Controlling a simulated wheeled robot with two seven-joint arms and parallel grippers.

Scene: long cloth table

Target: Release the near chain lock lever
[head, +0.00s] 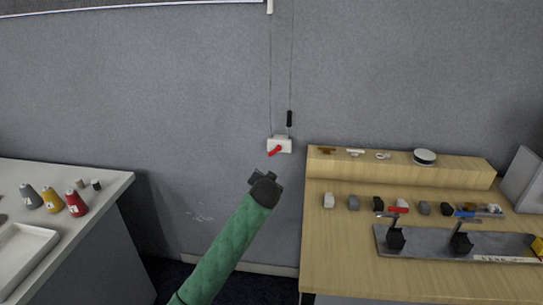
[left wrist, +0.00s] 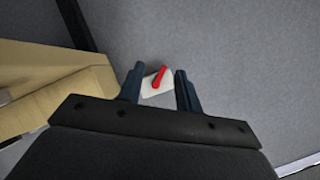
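A small white chain lock box (head: 285,146) is mounted on the grey wall, with a red lever (head: 274,151) on its front. The lever slants down to the left in the head view. My left gripper (head: 264,180), on a green-sleeved arm, is below the box in the head view and looks apart from it. In the left wrist view the gripper (left wrist: 160,70) is open, with nothing between its fingers. The white box (left wrist: 149,90) and red lever (left wrist: 159,78) show beyond the fingers, framed in the gap. My right gripper is not in view.
Two thin chains (head: 270,70) run up the wall from the box; a black handle (head: 289,118) sits just above it. A wooden bench (head: 340,250) with small parts stands right, a white table (head: 100,182) with cones left. The floor between them is clear.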

